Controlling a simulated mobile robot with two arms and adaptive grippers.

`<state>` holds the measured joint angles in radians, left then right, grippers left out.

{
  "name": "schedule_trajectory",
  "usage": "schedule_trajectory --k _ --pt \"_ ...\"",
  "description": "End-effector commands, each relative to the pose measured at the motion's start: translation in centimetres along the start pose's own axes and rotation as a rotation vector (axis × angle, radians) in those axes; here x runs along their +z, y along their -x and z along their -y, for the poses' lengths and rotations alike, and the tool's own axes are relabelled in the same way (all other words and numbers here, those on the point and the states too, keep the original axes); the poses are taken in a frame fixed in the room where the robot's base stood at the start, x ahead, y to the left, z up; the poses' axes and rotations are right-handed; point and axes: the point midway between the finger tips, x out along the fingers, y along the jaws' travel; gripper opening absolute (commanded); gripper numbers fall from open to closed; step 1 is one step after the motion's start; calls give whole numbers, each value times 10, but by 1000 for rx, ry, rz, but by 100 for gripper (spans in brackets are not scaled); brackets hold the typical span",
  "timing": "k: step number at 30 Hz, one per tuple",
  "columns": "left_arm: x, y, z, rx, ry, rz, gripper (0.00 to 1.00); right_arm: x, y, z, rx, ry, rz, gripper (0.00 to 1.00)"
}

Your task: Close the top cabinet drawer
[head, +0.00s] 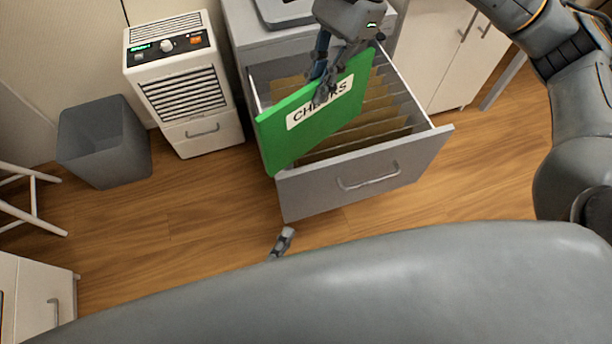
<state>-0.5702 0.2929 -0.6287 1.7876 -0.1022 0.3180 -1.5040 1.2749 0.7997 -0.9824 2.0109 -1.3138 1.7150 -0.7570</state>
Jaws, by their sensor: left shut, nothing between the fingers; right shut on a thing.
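The top drawer (360,182) of the grey cabinet (245,28) is pulled out, with its handle on the front panel. Several brown hanging folders (362,132) are inside. My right gripper (326,90) is shut on a green folder (290,142) labelled "CHECKERS" or similar; the fingers partly cover the label. The folder is tilted over the left part of the drawer and hides part of its left side and front rim. I cannot tell whether it touches the drawer. My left gripper (283,242) is shut and empty, low in front of the drawer; only its tip shows past my body.
A white dehumidifier-like unit (185,90) stands left of the cabinet, with a grey bin (103,140) beside it. White cabinet doors (440,60) are at the right. A white stool (33,200) is at far left. Wood floor (180,215) in front is clear.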

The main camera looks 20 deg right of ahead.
Motion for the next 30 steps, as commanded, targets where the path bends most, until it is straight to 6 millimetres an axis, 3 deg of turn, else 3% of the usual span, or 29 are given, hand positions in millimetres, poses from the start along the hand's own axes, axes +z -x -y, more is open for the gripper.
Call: schedule_trajectory --k 3,8,22,30 --pt "-15 5 14 -62 -73 -31 0 6 6 0 -18 -44 0 0" --pt "-19 -4 19 -89 -100 -38 0 6 6 0 -25 -61 0 0" --pt "-22 -98 28 -89 -96 -37 0 5 4 0 -24 -59 -1 0" --pt "2 -119 30 -85 -98 -37 0 6 5 0 -24 -59 -1 0"
